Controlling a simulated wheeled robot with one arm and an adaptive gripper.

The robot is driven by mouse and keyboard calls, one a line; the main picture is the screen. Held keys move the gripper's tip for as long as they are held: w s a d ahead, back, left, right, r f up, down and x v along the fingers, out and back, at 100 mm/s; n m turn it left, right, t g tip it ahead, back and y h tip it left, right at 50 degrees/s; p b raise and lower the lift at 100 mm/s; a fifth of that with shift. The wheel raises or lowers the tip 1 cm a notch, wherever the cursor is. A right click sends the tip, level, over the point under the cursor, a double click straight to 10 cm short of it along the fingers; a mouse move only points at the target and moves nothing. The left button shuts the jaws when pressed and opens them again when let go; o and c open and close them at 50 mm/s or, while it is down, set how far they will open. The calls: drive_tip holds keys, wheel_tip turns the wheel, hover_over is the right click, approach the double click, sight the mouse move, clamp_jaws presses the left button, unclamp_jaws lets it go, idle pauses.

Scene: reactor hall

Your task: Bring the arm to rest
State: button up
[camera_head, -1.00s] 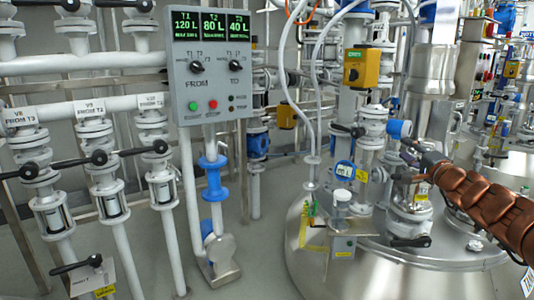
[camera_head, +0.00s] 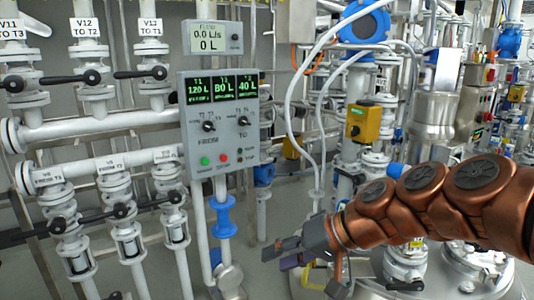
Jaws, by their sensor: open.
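My copper-coloured arm (camera_head: 430,205) reaches in from the right edge, across the lower right of the head view. My gripper (camera_head: 275,257) is at its left end, with the fingers pointing left. Its jaws are open, and I see nothing between them. It appears in front of the steel vessel's left side and right of the control panel's post. The arm hides part of the vessel top and its fittings.
A grey control panel (camera_head: 222,125) shows 120 L, 80 L and 40 L, below a flow display (camera_head: 216,37). White valve pipes (camera_head: 75,130) with black handles fill the left. A steel vessel (camera_head: 455,285) stands lower right. Grey floor (camera_head: 268,225) shows between.

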drive_tip(key=s+d+g+h+p, duration=0.2)
drive_tip(key=s+d+h+p, duration=0.2)
drive_tip(key=s, duration=0.7)
drive_tip(key=s+d+m+g+h+p, duration=0.1)
drive_tip(key=s+d+g+h+p, duration=0.2)
drive_tip(key=s+d+h+p, duration=0.2)
drive_tip(key=s+d+p, duration=0.3)
drive_tip(key=s+d, duration=0.3)
drive_tip(key=s, duration=0.1)
drive_tip(key=shift+s+d+p, duration=0.2)
drive_tip(key=shift+s+p, duration=0.05)
drive_tip(key=shift+p, duration=0.1)
drive_tip(key=shift+f, duration=0.1)
